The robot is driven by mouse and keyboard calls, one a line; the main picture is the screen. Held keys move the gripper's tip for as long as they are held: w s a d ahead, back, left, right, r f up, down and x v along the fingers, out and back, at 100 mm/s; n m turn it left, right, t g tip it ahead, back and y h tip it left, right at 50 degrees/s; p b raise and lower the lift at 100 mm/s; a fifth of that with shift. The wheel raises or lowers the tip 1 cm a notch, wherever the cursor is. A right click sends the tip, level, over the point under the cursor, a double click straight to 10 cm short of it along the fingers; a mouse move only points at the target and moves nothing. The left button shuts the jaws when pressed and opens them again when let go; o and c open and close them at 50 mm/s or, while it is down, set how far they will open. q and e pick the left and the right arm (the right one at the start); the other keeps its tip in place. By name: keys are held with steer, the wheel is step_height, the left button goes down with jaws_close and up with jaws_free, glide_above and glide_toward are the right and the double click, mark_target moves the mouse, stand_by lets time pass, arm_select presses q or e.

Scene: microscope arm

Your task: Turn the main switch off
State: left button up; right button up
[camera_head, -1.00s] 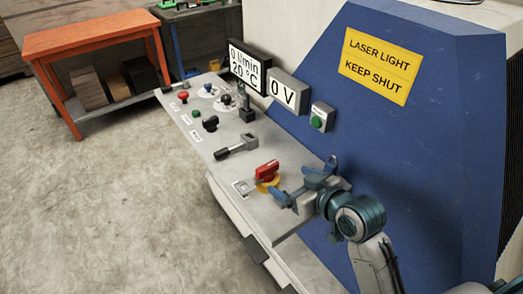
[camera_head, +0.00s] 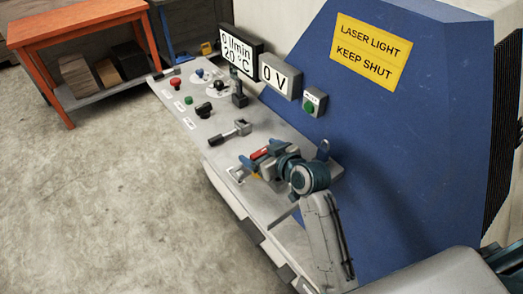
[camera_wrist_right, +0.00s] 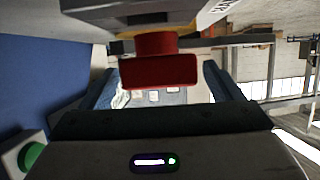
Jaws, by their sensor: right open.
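The main switch, a red rotary handle (camera_head: 259,153) on a yellow plate, sits at the near end of the grey control panel (camera_head: 190,122). My right gripper (camera_head: 262,156) is open at it, with one blue finger on each side of the handle. In the right wrist view the red handle (camera_wrist_right: 158,70) stands between the two spread fingers of the right gripper (camera_wrist_right: 160,90), with a gap to each. The gripper and wrist hide part of the yellow plate and the panel in the head view. My left gripper is not in view.
Displays (camera_head: 280,76) and a green button box (camera_head: 313,102) stand along the back edge. A blue cabinet (camera_head: 400,140) rises at the right. The left floor is clear.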

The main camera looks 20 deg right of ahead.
steer(key=shift+c, duration=0.4)
steer(key=c, duration=1.3)
